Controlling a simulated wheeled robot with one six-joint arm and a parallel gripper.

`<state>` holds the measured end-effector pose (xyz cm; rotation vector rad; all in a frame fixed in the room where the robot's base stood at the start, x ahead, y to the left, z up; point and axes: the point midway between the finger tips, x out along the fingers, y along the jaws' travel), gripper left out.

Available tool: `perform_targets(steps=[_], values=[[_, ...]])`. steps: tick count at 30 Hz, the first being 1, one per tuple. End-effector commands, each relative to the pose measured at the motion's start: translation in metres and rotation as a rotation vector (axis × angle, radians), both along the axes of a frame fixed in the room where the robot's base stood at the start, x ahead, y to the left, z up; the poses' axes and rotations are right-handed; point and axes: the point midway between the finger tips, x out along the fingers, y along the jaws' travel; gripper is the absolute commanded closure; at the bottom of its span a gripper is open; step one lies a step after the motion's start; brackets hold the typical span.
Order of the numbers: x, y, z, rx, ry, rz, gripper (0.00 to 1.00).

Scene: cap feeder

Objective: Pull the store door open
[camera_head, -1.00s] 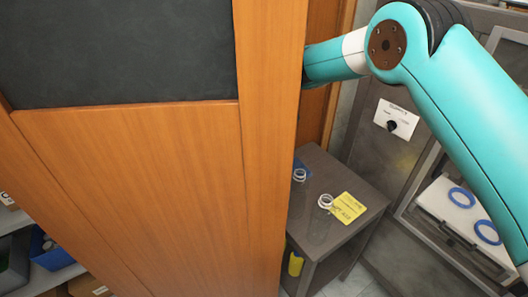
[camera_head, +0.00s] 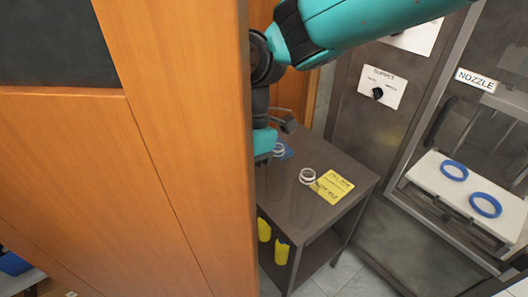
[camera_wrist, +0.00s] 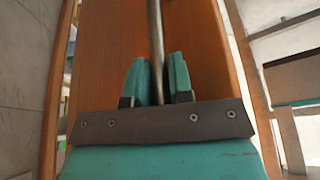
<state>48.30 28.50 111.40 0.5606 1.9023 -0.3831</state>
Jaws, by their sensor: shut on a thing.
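The store door (camera_head: 180,160) is a large orange wooden panel with a dark window (camera_head: 50,45), filling the left of the head view. It stands ajar, with shelf items showing below it. In the wrist view the door (camera_wrist: 105,55) lies right behind my gripper (camera_wrist: 158,62). The fingers are shut on the door's upright metal bar handle (camera_wrist: 155,35), one on each side. In the head view my teal arm reaches behind the door's right edge, so the fingers and handle are hidden there.
A dark side table (camera_head: 345,190) with clear jars and a yellow note (camera_head: 333,186) stands close right of the door edge. Farther right is a grey cabinet with a white tray (camera_head: 430,178) of blue rings. A blue bin (camera_head: 14,265) is lower left.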

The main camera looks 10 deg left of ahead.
Motion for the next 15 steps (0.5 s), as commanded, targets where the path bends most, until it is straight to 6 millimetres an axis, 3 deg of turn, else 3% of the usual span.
perform_targets(steps=[1,5,15], values=[[-0.013,0.01,0.001,0.022,-0.01,0.0,1.0],[-0.03,0.013,0.004,0.024,-0.01,-0.016,1.0],[-0.032,0.013,0.005,0.023,-0.009,-0.022,1.0]])
